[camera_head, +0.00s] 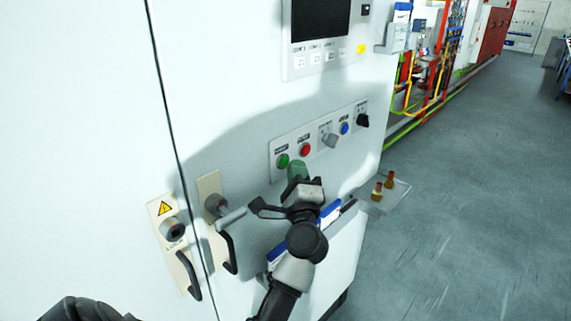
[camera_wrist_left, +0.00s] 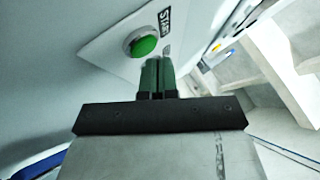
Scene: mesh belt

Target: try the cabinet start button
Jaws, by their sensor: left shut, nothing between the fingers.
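The green start button (camera_head: 283,161) sits at the left end of a grey button strip (camera_head: 276,171) on the white cabinet (camera_head: 235,90). In the left wrist view the same green button (camera_wrist_left: 143,46) has a grey ring and a label beside it that appears to read START. My left gripper (camera_head: 296,168) is shut and empty, its green fingers just right of and below the button in the head view. In the left wrist view the fingertips (camera_wrist_left: 157,62) lie close below the button; I cannot tell whether they touch the panel. My right gripper is not in view.
The strip also holds a red button (camera_head: 305,150), a grey selector (camera_head: 329,138), a blue button (camera_head: 345,128) and a black knob (camera_head: 363,120). Door handles (camera_head: 229,252) stick out at lower left. A small shelf (camera_head: 398,192) with brownish items projects right. Floor is open beyond.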

